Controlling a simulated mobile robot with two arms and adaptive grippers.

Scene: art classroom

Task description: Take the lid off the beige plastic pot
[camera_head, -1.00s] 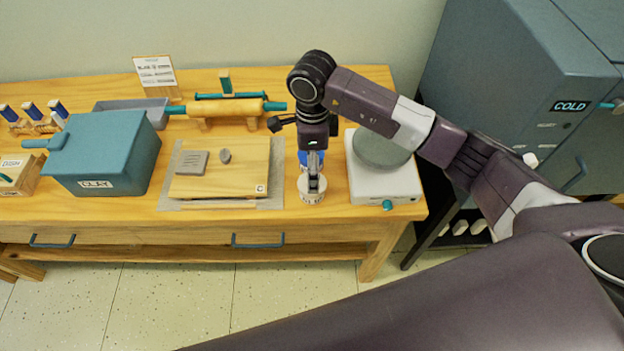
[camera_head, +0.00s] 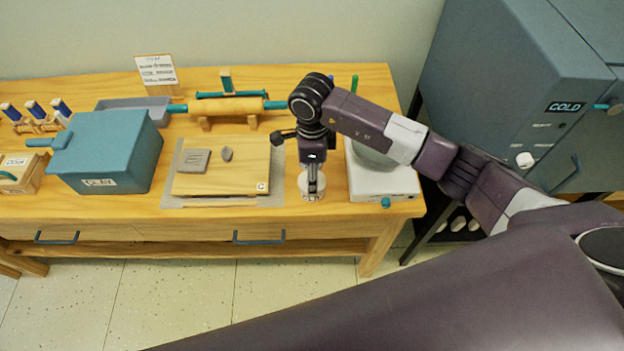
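The small beige pot (camera_head: 312,197) with a label stands on the wooden table, right of the clay board. Only its front and lower part show. My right gripper (camera_head: 313,186) points straight down over the pot, with its fingers at the pot's top. The gripper hides the lid, so I cannot tell whether the fingers touch it or are closed. My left gripper is not in view.
The wooden board (camera_head: 240,180) with grey clay pieces lies left of the pot. A white device with a round plate (camera_head: 383,185) stands close on the right. A teal clay box (camera_head: 95,170) and a rolling pin (camera_head: 225,106) are further left.

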